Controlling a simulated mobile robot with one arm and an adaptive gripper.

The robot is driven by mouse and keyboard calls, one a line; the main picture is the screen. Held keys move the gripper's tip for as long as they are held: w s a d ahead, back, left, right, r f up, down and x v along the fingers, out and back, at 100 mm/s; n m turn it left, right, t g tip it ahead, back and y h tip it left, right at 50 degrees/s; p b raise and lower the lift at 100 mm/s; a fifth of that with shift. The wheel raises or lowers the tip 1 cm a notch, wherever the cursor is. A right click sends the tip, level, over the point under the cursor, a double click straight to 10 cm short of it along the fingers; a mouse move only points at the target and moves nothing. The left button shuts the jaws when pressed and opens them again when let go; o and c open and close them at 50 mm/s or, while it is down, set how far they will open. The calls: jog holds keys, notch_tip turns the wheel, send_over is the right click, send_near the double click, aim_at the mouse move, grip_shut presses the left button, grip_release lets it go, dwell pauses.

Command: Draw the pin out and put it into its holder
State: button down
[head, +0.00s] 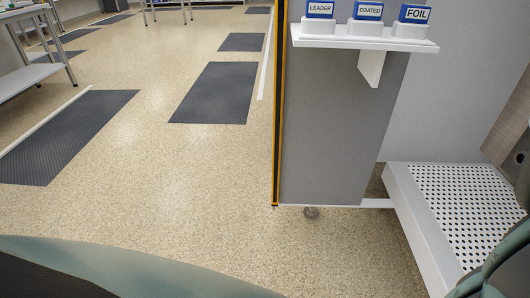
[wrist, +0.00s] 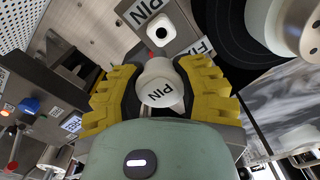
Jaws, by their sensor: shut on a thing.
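In the wrist view, the pin (wrist: 161,93) has a white knob marked PIN. My gripper (wrist: 157,78) has yellow ridged pads with dark inner faces, and it is shut on this knob from both sides. A small red part shows just beyond the knob; the rest of the pin is hidden behind it. A white square block with a dark round hole (wrist: 160,34) and a PIN label (wrist: 145,12) lies beyond the gripper, apart from the knob in the picture. I cannot tell whether the pin's far end sits in anything. The head view does not show the gripper or pin.
In the wrist view, a large dark roll (wrist: 240,35) and a pale cylinder (wrist: 290,22) stand at right. A panel with blue and orange buttons (wrist: 30,106) is at left. The head view shows a shelf (head: 360,42) with labelled blocks, a perforated step (head: 465,205) and open floor at left.

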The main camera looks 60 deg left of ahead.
jog(key=shift+w+r, duration=0.1)
jog(key=shift+r, duration=0.1)
jog(key=shift+b+x, duration=0.65)
jog(key=shift+x, duration=1.35)
jog(key=shift+b+x, duration=0.3)
jog(key=shift+x, duration=0.65)
jog(key=shift+b+x, duration=1.1)
jog(key=shift+x, duration=0.9)
jog(key=c, duration=0.5)
grip_release()
jog(key=shift+c, duration=0.2)
jog(key=shift+f, duration=0.1)
